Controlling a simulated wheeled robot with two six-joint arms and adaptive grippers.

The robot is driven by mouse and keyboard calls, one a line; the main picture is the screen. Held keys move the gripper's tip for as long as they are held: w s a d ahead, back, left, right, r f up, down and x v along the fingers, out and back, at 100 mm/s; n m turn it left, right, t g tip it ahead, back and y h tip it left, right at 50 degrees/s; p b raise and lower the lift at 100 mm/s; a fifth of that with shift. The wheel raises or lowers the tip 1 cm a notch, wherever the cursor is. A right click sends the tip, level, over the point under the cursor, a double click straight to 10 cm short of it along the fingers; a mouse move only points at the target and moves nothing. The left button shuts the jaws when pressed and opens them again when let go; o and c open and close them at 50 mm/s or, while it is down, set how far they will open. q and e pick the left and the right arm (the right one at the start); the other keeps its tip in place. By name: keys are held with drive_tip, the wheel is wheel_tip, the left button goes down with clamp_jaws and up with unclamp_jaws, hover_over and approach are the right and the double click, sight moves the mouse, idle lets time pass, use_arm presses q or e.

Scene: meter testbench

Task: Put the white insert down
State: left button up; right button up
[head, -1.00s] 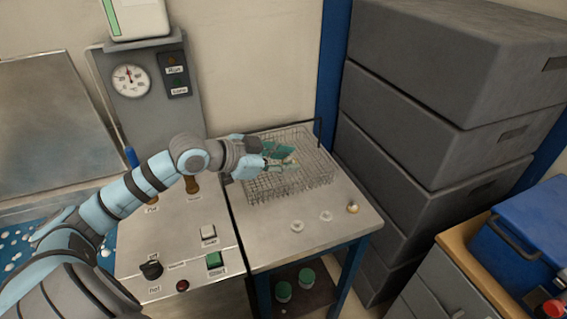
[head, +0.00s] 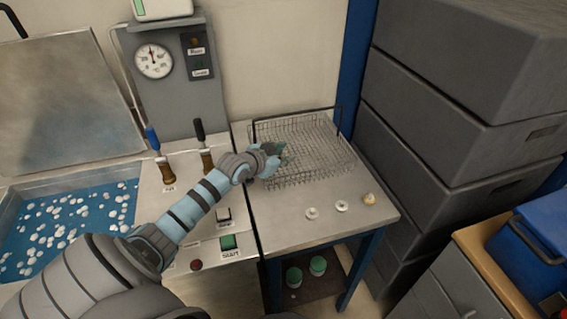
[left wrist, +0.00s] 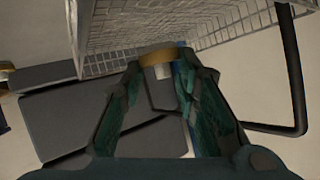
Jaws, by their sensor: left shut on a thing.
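My left gripper (head: 275,161) is at the left edge of the wire basket (head: 335,158), over or just above its rim. In the head view the fingers hide most of the held piece. Whether it touches the basket cannot be told. My right gripper is not in view.
Two small white round pieces (head: 312,213) and a brass-coloured piece (head: 369,198) sit on the metal table (head: 290,233) in front of the basket. Grey stacked boxes (head: 440,150) stand at the right. Levers (head: 203,145) rise left of the gripper.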

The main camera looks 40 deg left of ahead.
use_arm(q)
wheel_tip(320, 180, down, 3)
drive_tip(key=shift+b, duration=0.3)
drive_tip(key=shift+f+b, duration=0.35)
drive_tip(key=shift+f, duration=0.2)
drive_tip(key=o, duration=0.8)
drive_tip(key=shift+s, duration=0.1)
drive_tip(key=shift+r, duration=0.1)
